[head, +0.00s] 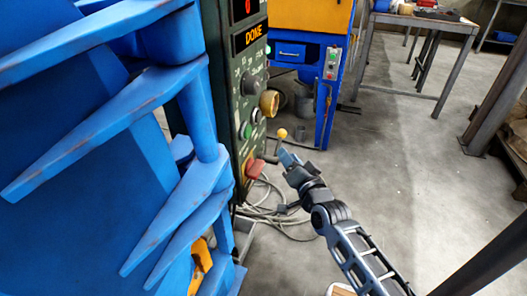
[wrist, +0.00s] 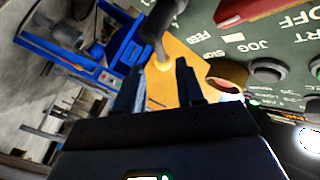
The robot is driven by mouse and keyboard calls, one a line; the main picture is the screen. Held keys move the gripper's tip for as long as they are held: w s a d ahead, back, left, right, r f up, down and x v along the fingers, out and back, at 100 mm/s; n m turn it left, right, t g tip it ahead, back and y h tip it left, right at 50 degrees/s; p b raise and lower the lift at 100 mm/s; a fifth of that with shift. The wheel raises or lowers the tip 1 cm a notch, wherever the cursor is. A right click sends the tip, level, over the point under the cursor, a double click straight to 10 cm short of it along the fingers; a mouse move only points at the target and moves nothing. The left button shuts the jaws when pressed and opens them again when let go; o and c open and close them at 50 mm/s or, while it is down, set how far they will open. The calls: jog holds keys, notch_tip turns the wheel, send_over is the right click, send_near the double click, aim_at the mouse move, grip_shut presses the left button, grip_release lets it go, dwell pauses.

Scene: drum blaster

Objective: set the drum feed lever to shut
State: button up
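The drum feed lever, as I take it, sticks out from the side of the dark green control panel (head: 240,120). It has a yellow ball (head: 282,133) on a short dark stem. In the head view it points up and a little to the right. My gripper (head: 287,157) is just below and right of the ball. In the wrist view the yellow ball (wrist: 163,66) lies in the gap between my two fingers (wrist: 159,88), near their tips. The fingers are apart, and I cannot tell whether they touch it. The lever's position labels are not clearly readable.
The panel carries a lit DONE display (head: 249,37), a yellow-rimmed knob (head: 270,103) and a red part (head: 256,168) near the lever. Blue machine arms (head: 110,130) fill the left. Cables (head: 270,210) lie on the floor below. Open floor (head: 400,140) stretches right.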

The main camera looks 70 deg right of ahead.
aim_at(279, 142)
jog(key=b+x, duration=0.1)
jog(key=x, duration=0.6)
jog(key=shift+w+d+b, duration=0.1)
jog(key=shift+b, duration=0.3)
jog(key=shift+c, duration=0.4)
grip_shut()
